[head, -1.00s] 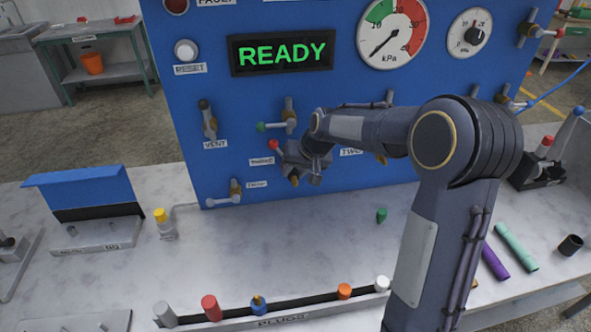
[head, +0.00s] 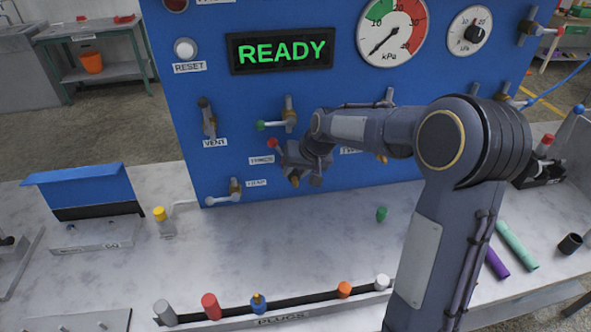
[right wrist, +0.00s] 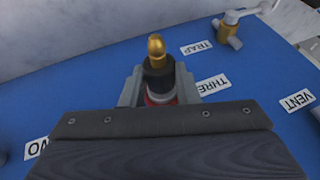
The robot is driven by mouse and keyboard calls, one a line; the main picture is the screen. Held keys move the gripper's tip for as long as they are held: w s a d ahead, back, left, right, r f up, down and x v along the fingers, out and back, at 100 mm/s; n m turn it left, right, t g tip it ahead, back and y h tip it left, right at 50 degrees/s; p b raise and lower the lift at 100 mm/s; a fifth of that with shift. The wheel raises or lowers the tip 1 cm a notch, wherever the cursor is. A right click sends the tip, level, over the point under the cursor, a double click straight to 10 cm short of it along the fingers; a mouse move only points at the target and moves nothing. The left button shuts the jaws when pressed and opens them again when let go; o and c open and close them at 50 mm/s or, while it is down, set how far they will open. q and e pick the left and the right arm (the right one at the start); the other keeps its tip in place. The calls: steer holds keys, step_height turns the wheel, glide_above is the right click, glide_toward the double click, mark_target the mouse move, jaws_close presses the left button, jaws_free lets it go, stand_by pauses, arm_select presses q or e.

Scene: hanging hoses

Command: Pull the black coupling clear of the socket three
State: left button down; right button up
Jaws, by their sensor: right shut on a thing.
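My right gripper (head: 305,172) is at the blue panel, beside the label for socket three. In the right wrist view its jaws (right wrist: 159,90) are shut on the black coupling (right wrist: 158,76), one jaw on each side. A brass tip (right wrist: 156,46) sticks out of the coupling, and a red part shows between the jaws. The THREE label (right wrist: 212,85) is just right of the jaws there. The socket three opening is hidden, so I cannot tell whether the coupling is seated or clear. In the head view my arm and gripper hide most of the coupling. My left gripper is not in view.
A PLUGS rack (head: 281,320) lies on the bench in front. A green plug (head: 382,214) stands on the bench. The bench below the panel is mostly clear.

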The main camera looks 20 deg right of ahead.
steer(key=shift+s+a, duration=0.1)
steer(key=shift+s, duration=0.25)
steer(key=shift+s+a, duration=0.3)
steer(key=shift+s, duration=0.75)
steer(key=shift+s+a, duration=0.25)
steer(key=shift+s, duration=0.75)
steer(key=s+r+p, duration=0.2)
steer(key=s+r, duration=0.1)
steer(key=shift+a, duration=0.35)
